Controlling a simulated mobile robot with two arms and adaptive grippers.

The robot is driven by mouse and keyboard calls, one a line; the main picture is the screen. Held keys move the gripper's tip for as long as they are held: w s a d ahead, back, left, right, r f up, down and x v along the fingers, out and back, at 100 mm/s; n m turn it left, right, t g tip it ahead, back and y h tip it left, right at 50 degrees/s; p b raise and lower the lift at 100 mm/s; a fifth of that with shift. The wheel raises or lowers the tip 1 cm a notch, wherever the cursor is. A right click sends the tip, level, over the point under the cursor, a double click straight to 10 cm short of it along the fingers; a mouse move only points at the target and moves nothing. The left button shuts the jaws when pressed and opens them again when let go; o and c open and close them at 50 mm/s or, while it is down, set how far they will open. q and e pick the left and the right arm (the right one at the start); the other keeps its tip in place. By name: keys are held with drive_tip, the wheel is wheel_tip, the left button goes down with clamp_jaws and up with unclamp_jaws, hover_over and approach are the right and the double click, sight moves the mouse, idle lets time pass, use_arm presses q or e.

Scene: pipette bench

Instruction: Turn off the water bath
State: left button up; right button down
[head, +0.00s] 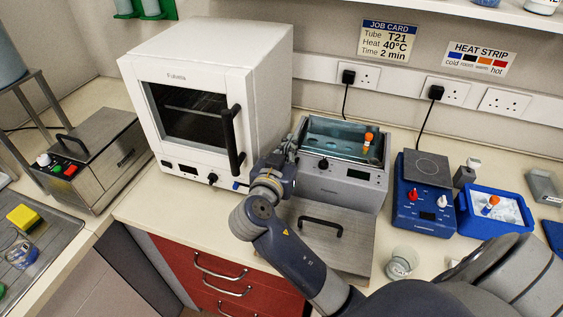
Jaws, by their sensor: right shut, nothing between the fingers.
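The water bath (345,187) is a grey steel box with an open top, standing mid-bench to the right of the white oven. Bluish water shows in it, with an orange-capped tube (367,142) at its right side. Its front panel has a black knob (323,164) and a small display (358,174), too small to read. My right gripper (289,146) is shut and empty at the bath's left front edge, left of the knob. It hides the left end of the panel; I cannot tell whether it touches. My left gripper is out of view.
A flat steel lid (345,250) with a black handle lies before the bath. The white oven (270,60) stands close on the left. To the right are a blue hotplate (408,215), a blue tray (468,222) and a glass beaker (402,263).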

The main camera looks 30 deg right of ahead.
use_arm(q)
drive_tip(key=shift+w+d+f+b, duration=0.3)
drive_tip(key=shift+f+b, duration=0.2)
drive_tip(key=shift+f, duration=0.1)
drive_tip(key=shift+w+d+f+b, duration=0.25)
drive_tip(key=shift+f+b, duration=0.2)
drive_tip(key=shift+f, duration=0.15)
use_arm(e)
drive_tip(key=v, duration=0.3)
drive_tip(key=r+v, duration=0.1)
drive_tip(key=v, duration=0.1)
drive_tip(key=shift+s+a+r, duration=0.1)
drive_tip(key=shift+s+a, duration=0.05)
drive_tip(key=shift+a, duration=0.1)
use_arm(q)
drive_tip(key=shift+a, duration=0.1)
